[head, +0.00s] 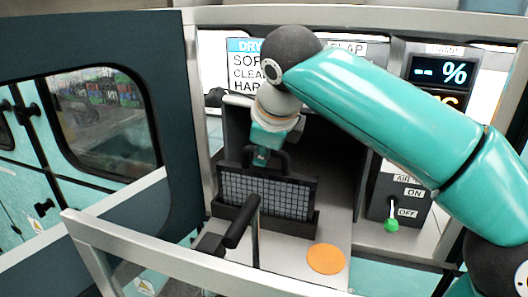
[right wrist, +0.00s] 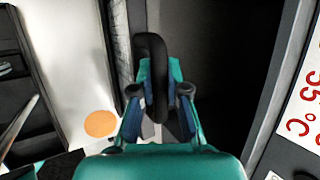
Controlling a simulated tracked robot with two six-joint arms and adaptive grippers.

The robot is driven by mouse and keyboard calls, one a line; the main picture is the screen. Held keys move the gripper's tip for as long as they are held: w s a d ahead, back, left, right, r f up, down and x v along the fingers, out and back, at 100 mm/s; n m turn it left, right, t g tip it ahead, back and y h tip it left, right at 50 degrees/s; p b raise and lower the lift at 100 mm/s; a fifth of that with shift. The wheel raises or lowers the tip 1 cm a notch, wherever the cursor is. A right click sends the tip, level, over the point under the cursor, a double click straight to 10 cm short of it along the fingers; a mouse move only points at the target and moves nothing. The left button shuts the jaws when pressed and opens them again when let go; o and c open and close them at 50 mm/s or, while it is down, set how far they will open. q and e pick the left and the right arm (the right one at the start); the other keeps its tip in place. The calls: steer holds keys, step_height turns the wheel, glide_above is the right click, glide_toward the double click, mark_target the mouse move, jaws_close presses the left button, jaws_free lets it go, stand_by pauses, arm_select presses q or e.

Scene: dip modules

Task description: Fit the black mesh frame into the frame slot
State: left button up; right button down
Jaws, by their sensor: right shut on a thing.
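The black mesh frame (head: 265,195) is upright, with a grey grid face and a handle on top, in the middle of the head view. My right gripper (head: 262,158) is shut on its handle from above. In the right wrist view, my right gripper's fingers (right wrist: 158,115) close around the black handle (right wrist: 152,75). A low black holder (head: 300,228), which looks like the frame slot, is at the frame's lower edge. The frame's bottom meets or overlaps it, and I cannot tell whether it is seated. My left gripper is not in view.
An orange disc (head: 326,258) lies on the pale surface in front. A black bar handle (head: 242,222) stands before the frame. A metal rail (head: 130,245) crosses the front left. A panel with a green-tipped switch (head: 391,224) is on the right.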

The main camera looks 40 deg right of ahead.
steer(key=shift+f, duration=0.15)
steer(key=c, duration=1.2)
jaws_free()
steer(key=p+v, duration=0.1)
steer(key=v, duration=1.1)
steer(key=shift+p, duration=0.4)
